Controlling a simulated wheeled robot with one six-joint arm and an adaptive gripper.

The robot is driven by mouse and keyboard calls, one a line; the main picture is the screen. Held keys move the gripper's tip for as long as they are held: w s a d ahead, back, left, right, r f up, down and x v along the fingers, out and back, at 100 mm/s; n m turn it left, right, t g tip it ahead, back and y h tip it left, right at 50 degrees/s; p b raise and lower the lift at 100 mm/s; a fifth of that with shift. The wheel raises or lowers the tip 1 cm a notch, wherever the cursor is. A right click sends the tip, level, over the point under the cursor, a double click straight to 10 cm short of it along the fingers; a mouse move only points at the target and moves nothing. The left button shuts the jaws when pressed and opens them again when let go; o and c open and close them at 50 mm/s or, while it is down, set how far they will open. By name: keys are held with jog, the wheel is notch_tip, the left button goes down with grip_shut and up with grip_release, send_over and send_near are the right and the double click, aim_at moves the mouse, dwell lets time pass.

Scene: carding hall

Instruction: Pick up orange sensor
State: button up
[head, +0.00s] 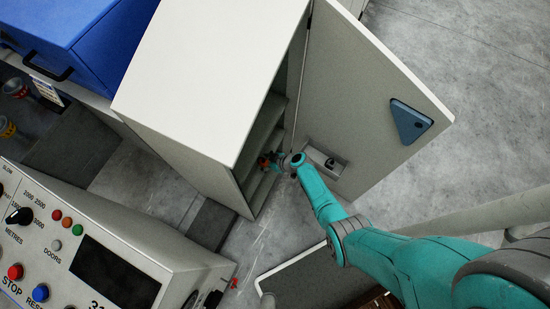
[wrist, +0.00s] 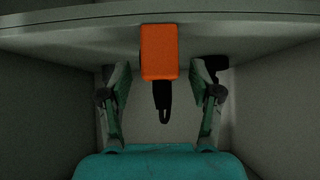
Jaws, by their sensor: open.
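The orange sensor (wrist: 159,50) is a small block at the upper middle of the wrist view, in front of a pale shelf edge. A dark strap or lead (wrist: 162,100) hangs below it. My gripper (wrist: 159,76) is open, with one finger on each side of the sensor's lower part and visible gaps to both. In the head view my gripper (head: 272,161) reaches into the open grey cabinet (head: 215,60). A small red-orange spot shows there, too small to identify. Whether the sensor touches the shelf is unclear.
The cabinet door (head: 350,95) stands open to the right, with a blue triangular piece and a pocket on it. Cabinet walls are close on both sides of my gripper. A control panel (head: 75,225) stands lower left, a blue box (head: 75,40) upper left.

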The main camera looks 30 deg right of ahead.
jog(key=v, duration=1.1)
jog(key=shift+s, duration=0.1)
